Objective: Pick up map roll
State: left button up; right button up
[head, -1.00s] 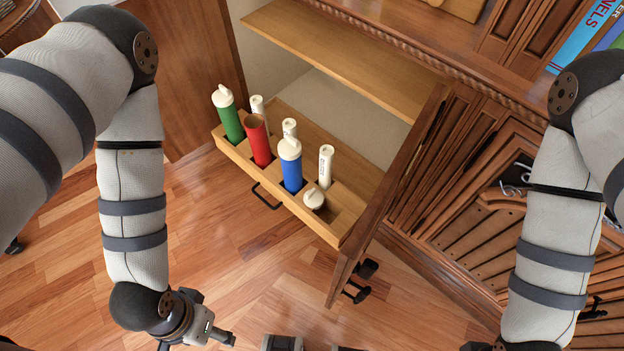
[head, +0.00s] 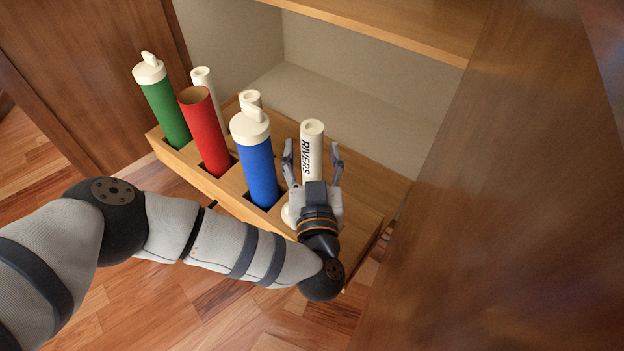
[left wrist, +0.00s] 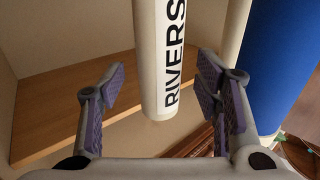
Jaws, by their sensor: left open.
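A white map roll (head: 312,150) marked "RIVERS" stands in the right part of the wooden rack in the head view. It also shows in the left wrist view (left wrist: 162,60), with one end visible. My left gripper (head: 313,158) is open, with one finger on each side of the roll. In the left wrist view the roll lies between the open fingers (left wrist: 162,78), with gaps on both sides. I cannot tell how deep it sits between them. The gripper hides the roll's lower part in the head view. My right gripper is not in view.
The wooden rack (head: 222,187) also holds a green tube (head: 166,112), a red tube (head: 206,135), a blue tube (head: 260,172) and other white rolls (head: 203,85) behind. A shelf (head: 400,32) lies above. A wooden door panel (head: 470,200) stands close on the right.

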pick_arm(q)
jog(key=shift+w+f, duration=0.3)
jog(key=shift+w, duration=0.55)
jog(key=shift+w+r, duration=0.2)
jog(key=shift+w, duration=0.2)
grip_shut()
